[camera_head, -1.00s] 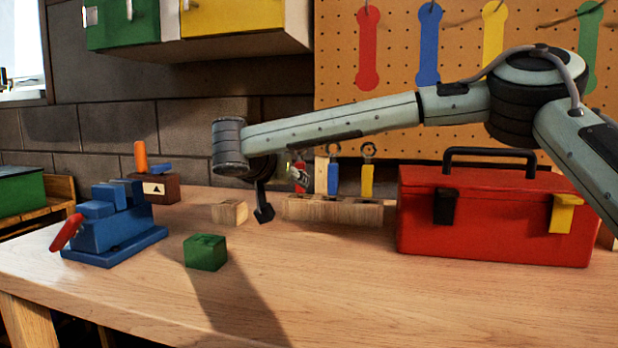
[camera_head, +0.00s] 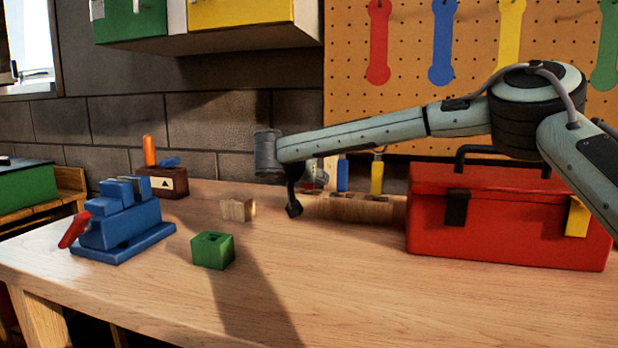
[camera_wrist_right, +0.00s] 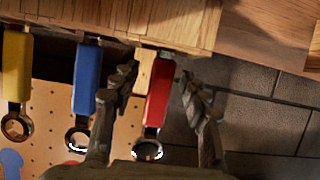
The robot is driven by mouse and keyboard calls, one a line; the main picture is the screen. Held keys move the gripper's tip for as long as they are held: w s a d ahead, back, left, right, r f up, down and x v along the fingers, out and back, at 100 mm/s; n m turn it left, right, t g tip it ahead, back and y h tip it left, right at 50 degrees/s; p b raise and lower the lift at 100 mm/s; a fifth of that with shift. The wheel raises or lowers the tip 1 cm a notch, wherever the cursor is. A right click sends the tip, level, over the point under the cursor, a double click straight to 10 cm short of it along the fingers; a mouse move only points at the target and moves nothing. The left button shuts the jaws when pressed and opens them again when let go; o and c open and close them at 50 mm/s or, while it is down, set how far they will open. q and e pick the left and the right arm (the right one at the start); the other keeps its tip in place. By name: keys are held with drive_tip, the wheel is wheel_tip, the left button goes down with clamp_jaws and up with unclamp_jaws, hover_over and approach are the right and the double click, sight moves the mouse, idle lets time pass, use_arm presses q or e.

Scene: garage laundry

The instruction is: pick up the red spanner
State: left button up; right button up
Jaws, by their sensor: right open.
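The red spanner (camera_wrist_right: 157,95) stands in a slot of the wooden rack (camera_head: 360,208), ring end free; the wrist view shows it inverted. My right gripper (camera_wrist_right: 158,82) is open, with one finger on each side of the red spanner in that view. Whether either finger touches it I cannot tell. In the head view my right gripper (camera_head: 303,190) is at the rack's left end and hides most of the red spanner. The blue spanner (camera_wrist_right: 87,78) and yellow spanner (camera_wrist_right: 17,68) stand in line beside it. My left gripper is not in view.
A red toolbox (camera_head: 500,225) stands right of the rack. A small wooden block (camera_head: 237,209), green block (camera_head: 212,251) and blue vise (camera_head: 120,230) are on the left. A pegboard (camera_head: 400,110) is behind. The front of the bench is clear.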

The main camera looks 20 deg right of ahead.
drive_tip(key=shift+c, duration=0.3)
clamp_jaws()
wheel_tip(320, 180, up, 10)
idle(0.5)
